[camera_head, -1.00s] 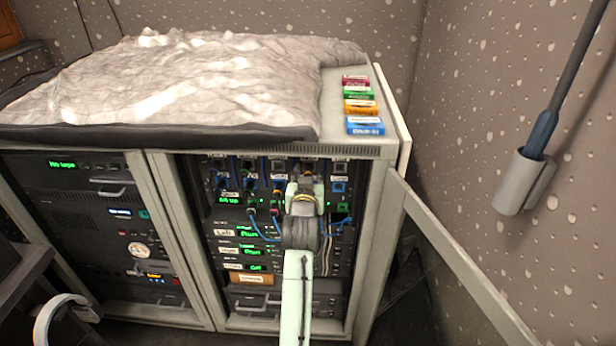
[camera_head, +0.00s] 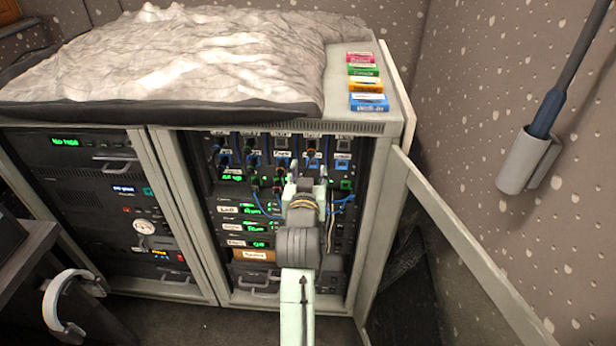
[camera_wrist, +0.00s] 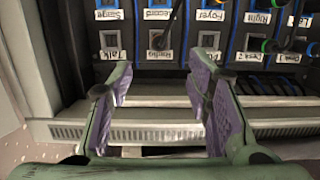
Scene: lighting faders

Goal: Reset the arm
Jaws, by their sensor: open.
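My gripper (camera_wrist: 163,95) is open and empty in the wrist view, its two purple-padded fingers apart before a panel of labelled ports (camera_wrist: 160,42). The head view shows my gripper (camera_head: 306,182) from behind, in front of the open right bay of the equipment rack (camera_head: 384,200). My arm reaches up to it from the bottom of the view. The gripper and wrist hide part of the ports and the units below. I cannot tell from the head view whether the fingertips touch anything.
The open rack door (camera_head: 460,240) stands out at the right. Blue cables (camera_head: 262,207) hang across the rack front. Coloured labelled boxes (camera_head: 369,102) lie on top beside a crumpled grey cover (camera_head: 190,60).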

